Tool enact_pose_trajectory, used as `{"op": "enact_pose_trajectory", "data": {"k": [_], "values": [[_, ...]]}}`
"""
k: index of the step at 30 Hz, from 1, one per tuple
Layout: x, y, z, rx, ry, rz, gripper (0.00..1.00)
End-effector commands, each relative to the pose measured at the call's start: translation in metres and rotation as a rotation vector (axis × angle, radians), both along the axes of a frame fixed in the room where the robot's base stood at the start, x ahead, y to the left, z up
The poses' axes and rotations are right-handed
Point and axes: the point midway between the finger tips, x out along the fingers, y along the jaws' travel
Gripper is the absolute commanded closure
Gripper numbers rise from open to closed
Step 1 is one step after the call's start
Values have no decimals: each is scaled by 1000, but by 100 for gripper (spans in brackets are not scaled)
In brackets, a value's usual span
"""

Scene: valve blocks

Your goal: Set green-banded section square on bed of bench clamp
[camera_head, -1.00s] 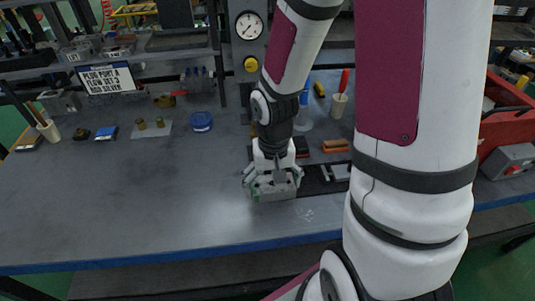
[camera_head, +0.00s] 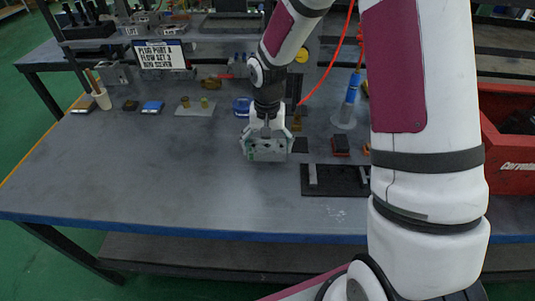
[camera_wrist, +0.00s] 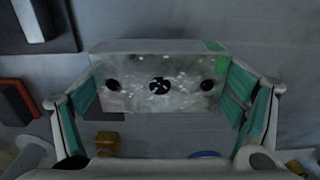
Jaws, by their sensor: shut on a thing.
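A grey metal section (camera_head: 266,150) with a green mark hangs from my gripper (camera_head: 267,138) above the bench. In the wrist view the section (camera_wrist: 150,83) lies across the picture between two teal-padded fingers, which are shut on its ends. That face has dark holes, and a green band (camera_wrist: 212,68) shows near its right end. The bench clamp (camera_head: 322,188), a black bed with light grey jaws, sits in front and to the right of the section, apart from it. Part of the clamp (camera_wrist: 62,38) shows at the upper left of the wrist view. The clamp's right end is hidden behind my arm.
The bench (camera_head: 150,180) is clear to the left and front. A blue round lid (camera_head: 242,106) stands just behind the section. A plate with brass fittings (camera_head: 196,108) lies farther left. A blue bottle (camera_head: 350,95) and a red bin (camera_head: 508,150) are at right.

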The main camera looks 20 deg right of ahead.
Motion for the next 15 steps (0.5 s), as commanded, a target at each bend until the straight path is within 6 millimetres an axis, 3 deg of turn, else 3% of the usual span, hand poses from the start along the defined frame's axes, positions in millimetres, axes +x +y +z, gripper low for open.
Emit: {"op": "enact_pose_trajectory", "data": {"k": [7,15], "values": [[-1,0,-30,1,2,-1,58],[0,0,-31,1,-1,0,58]]}}
